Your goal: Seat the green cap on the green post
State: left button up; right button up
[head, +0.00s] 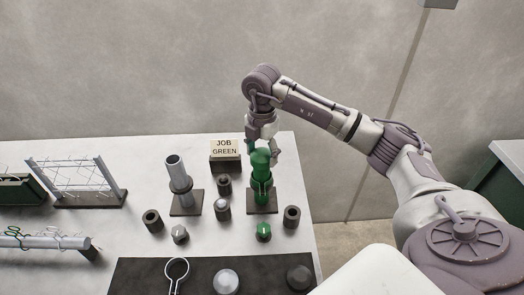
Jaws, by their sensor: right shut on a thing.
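The green post (262,190) stands upright on a dark square base at the table's right side. The green cap (260,158) is a rounded green piece at the top of the post, in line with it. My right gripper (262,150) comes down from above with its fingers on either side of the cap, shut on it. I cannot tell whether the cap rests fully on the post or sits slightly above it. My left gripper is not in view.
A grey post (180,185) stands left of the green one. Several dark cylinders, a grey knob (180,234) and a green knob (263,231) stand close around. A "JOB GREEN" sign (225,149) is behind. A dark mat (130,277) lies in front. A wire rack (75,180) stands left.

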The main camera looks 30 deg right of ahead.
jog(key=o, duration=1.2)
jog(key=shift+r, duration=0.25)
notch_tip(320, 180, up, 12)
jog(key=shift+f, duration=0.2)
